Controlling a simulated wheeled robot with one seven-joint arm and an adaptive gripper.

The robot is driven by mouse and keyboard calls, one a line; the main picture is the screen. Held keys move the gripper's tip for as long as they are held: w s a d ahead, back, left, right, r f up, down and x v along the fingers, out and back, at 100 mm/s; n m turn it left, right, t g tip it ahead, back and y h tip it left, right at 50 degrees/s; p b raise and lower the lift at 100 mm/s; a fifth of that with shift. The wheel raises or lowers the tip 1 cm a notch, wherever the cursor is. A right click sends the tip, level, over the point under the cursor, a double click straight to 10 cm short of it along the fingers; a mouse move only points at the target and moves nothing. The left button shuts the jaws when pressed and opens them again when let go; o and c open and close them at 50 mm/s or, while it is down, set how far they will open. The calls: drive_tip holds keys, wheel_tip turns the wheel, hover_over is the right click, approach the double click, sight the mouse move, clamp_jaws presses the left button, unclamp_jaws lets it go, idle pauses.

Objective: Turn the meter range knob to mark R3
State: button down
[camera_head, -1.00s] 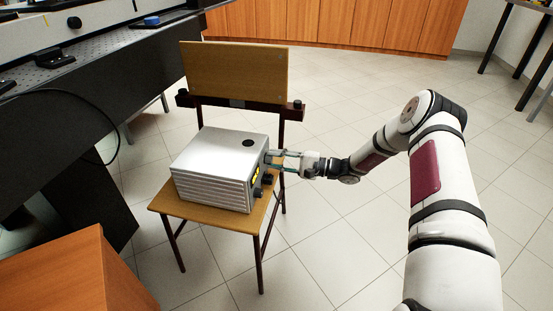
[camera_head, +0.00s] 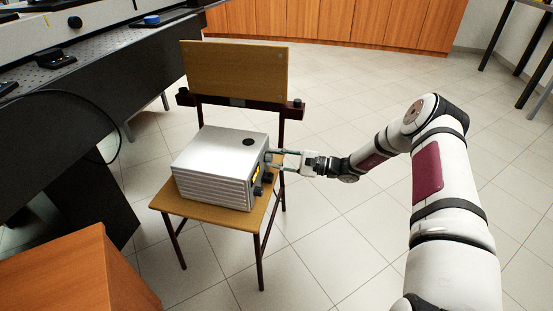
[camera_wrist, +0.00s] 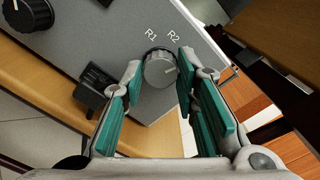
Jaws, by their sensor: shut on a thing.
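The meter is a grey metal box (camera_head: 215,160) on a chair seat. Its front panel (camera_wrist: 100,40) carries a round silver-grey range knob (camera_wrist: 160,70), with the printed marks R1 and R2 above it. A pale line shows on the knob's right part. I see no R3 mark; the right finger covers panel beside the knob. My gripper (camera_wrist: 160,68) is shut on the knob, a fingertip at each side. In the head view my gripper (camera_head: 273,161) reaches the panel from the right, and the knob itself is hard to make out.
The wooden chair (camera_head: 235,70) stands on a tiled floor. A black optics table (camera_head: 70,90) is on the left. Floor right of the chair is clear.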

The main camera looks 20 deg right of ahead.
drive_tip(key=shift+d, duration=0.1)
drive_tip(key=c, duration=1.2)
unclamp_jaws()
drive_tip(key=shift+c, duration=0.2)
drive_tip(key=v, duration=1.2)
